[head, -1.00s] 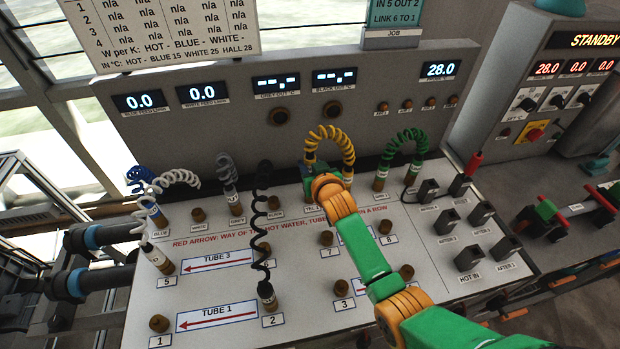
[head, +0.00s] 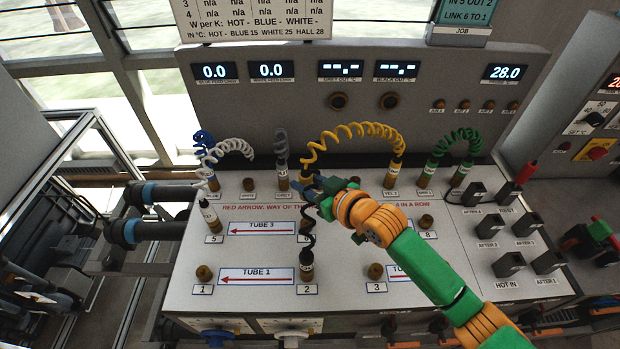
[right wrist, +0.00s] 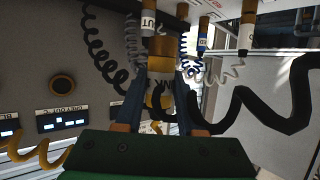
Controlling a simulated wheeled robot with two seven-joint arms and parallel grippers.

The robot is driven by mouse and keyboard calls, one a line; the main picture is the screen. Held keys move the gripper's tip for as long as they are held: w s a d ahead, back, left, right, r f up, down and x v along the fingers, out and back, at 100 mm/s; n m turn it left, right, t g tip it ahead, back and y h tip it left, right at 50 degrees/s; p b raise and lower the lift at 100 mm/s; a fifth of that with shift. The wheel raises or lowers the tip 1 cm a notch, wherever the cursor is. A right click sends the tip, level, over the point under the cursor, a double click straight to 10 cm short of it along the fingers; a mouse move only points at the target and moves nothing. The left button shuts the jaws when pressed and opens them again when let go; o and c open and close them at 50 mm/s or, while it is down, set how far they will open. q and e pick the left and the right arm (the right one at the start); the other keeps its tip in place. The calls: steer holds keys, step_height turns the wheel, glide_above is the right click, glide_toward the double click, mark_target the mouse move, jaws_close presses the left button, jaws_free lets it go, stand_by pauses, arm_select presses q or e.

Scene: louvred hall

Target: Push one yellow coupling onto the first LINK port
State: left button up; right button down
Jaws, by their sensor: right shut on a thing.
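My right gripper (head: 318,192) is shut on one yellow coupling (head: 307,169), at the left end of the yellow coiled hose (head: 350,130). It holds it above the panel near the back row, left of its own forearm. The other yellow coupling (head: 393,176) stands upright at the YEL 2 label. In the right wrist view the gripper's fingers (right wrist: 160,105) flank the brass-coloured coupling body (right wrist: 161,65). The job card (head: 466,12) reads LINK 6 TO 1. Port 6 lies below the gripper, mostly hidden by it and the black hose. Port 1 (head: 204,273) is bare. My left gripper is out of view.
A black coiled hose (head: 308,240) rises from the coupling at port 2 (head: 306,262), close to the gripper. A white-hose coupling (head: 209,213) stands at port 5. A grey coupling (head: 282,178) and green couplings (head: 431,172) stand in the back row. Port 3 (head: 375,271) is bare.

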step_height(320, 180, down, 6)
steer(key=b, duration=0.6)
steer(key=shift+s+a+f, duration=0.1)
steer(key=shift+f, duration=0.05)
steer(key=shift+s+f, duration=0.15)
steer(key=shift+f, duration=0.25)
steer(key=shift+f, duration=0.15)
steer(key=shift+f+b, duration=0.95)
steer(key=shift+f, duration=0.4)
